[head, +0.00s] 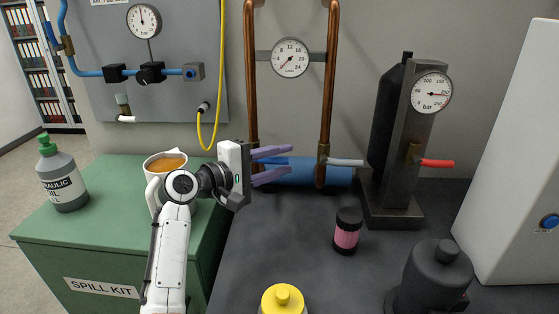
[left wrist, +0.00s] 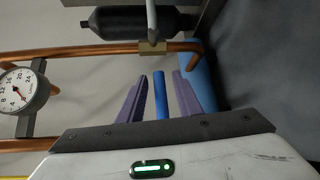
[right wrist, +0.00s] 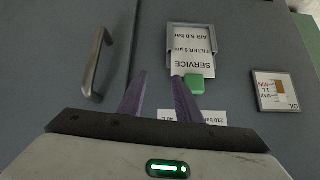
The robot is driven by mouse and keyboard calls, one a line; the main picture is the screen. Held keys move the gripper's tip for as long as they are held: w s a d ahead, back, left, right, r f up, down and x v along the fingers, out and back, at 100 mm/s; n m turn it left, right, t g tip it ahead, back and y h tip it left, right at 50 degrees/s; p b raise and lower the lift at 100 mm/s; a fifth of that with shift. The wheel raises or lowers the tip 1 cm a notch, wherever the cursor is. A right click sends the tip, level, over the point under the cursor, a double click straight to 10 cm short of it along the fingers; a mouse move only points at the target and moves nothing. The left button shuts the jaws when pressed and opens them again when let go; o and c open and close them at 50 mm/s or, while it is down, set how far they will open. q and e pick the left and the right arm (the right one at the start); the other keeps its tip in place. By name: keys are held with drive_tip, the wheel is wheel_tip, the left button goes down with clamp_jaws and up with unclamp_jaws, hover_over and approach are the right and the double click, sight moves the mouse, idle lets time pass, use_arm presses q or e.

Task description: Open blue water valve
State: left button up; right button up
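The blue valve lever (head: 277,160) lies roughly level by the left copper pipe, partly hidden by my left gripper. My left gripper (head: 288,162) is open, with its purple fingers above and below the lever. In the left wrist view the blue lever (left wrist: 161,97) runs between the two fingers (left wrist: 163,90), with gaps on both sides. The lever's valve body is hidden. My right gripper (right wrist: 160,80) is open and empty, facing a grey panel; it is not in the head view.
A grey lever (head: 345,162) on the right copper pipe is close by. A blue cylinder (head: 340,176) lies behind. A gauge stand (head: 393,190) has a red lever (head: 437,163). A mug (head: 165,163) stands by my left arm. The right wrist view shows a panel handle (right wrist: 95,65).

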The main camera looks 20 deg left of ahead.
use_arm(q)
clamp_jaws()
drive_tip(key=shift+a+r+n+t+h+b, duration=0.15)
drive_tip(key=shift+r+n+t+h+b, duration=0.45)
drive_tip(key=shift+n+t, duration=0.45)
drive_tip(key=n+t+b, duration=0.1)
drive_tip(key=r+n+t+b, duration=0.1)
drive_tip(key=shift+s+a+r+n+b, duration=0.1)
drive_tip(key=shift+a+r+n+b, duration=0.15)
drive_tip(key=shift+a+r+b, duration=0.05)
drive_tip(key=shift+a+r+n+t+b, duration=0.15)
drive_tip(key=shift+r+n+t+b, duration=0.2)
drive_tip(key=shift+n, duration=0.15)
unclamp_jaws()
